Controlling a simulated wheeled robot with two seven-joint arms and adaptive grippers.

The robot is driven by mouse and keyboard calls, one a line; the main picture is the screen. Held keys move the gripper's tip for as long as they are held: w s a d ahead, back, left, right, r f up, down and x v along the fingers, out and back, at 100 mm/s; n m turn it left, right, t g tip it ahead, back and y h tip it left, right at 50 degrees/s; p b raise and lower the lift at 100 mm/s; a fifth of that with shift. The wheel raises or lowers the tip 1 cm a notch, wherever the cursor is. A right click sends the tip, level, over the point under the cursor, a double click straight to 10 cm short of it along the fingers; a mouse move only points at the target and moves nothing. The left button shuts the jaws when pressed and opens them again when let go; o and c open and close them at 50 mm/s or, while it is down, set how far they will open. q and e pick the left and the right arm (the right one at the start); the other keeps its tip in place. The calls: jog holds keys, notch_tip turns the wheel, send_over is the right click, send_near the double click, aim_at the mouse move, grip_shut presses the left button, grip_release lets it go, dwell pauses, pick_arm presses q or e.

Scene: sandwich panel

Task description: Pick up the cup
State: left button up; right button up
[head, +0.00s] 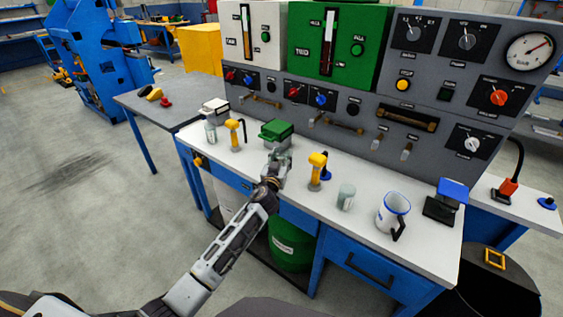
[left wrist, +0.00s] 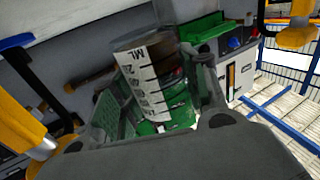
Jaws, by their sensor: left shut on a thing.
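My left gripper (head: 277,170) is over the white worktop, in front of the green-topped device. In the left wrist view, the gripper (left wrist: 160,100) is shut on a clear graduated cup (left wrist: 148,72) with "ML" markings, one finger on each side of it. In the head view the held cup is hard to make out against the green-topped device (head: 277,131). A white mug with a blue rim (head: 392,209) stands on the worktop to the right, apart from the gripper. A small clear glass (head: 346,197) stands left of the mug. My right gripper is not in view.
The worktop (head: 300,213) also holds two yellow-topped fixtures, (head: 317,170) and (head: 234,134), another clear glass (head: 210,132) and a blue-topped device (head: 450,198). A grey control panel (head: 400,135) rises along the back. The front strip of the worktop is mostly clear.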

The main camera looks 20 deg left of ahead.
pick_arm(q)
notch_tip(320, 180, up, 6)
jog(key=p, duration=0.1)
jog(key=shift+p, duration=0.35)
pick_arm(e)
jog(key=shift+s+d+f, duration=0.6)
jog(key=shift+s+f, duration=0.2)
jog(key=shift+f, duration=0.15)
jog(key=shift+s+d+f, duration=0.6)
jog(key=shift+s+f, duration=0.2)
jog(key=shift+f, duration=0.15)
pick_arm(q)
jog(key=shift+r, duration=0.1)
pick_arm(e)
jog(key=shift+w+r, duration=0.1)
